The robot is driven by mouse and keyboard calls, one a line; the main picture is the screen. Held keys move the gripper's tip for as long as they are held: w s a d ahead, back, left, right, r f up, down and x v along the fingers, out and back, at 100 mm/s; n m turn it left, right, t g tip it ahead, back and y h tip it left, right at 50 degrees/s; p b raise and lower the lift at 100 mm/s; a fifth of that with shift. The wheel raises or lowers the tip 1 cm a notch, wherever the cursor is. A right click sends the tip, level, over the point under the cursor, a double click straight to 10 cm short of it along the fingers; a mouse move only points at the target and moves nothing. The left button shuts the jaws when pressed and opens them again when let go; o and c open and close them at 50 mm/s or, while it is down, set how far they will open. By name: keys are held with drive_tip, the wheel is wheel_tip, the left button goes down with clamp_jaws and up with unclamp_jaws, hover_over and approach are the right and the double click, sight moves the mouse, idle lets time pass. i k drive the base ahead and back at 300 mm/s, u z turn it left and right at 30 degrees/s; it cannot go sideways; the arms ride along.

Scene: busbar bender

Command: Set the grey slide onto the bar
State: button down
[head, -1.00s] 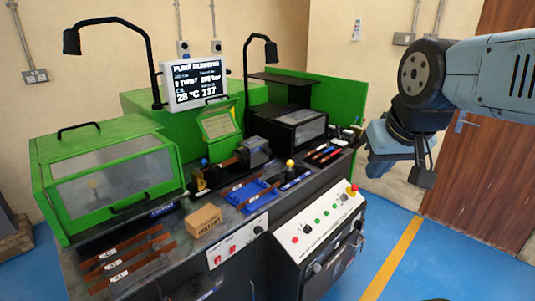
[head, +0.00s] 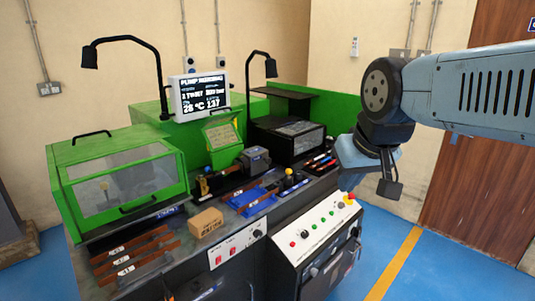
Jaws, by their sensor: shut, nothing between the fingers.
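A grey block (head: 256,159) sits on the bench by the small raised green guard; it may be the slide, but it is too small to be sure. A brown copper-coloured bar (head: 228,174) lies low beside it, between a blue-topped black fitting and the grey block; contact between bar and block cannot be made out. My gripper (head: 346,183) hangs at the right, pointing down near the bench's right end, well to the right of the grey block. It is shut and empty. Part of it is hidden by my wrist.
A green guarded box (head: 115,190) stands at the left, a black machine (head: 287,138) behind. A blue tray (head: 252,202), cardboard box (head: 206,222) and several labelled bars occupy the bench. Two black lamps and a screen (head: 201,95) rise above. A sloped control panel (head: 318,229) fronts it.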

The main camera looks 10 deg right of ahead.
sight(259, 159)
drive_tip(key=u, duration=0.05)
drive_tip(key=i, duration=1)
drive_tip(key=z, duration=0.05)
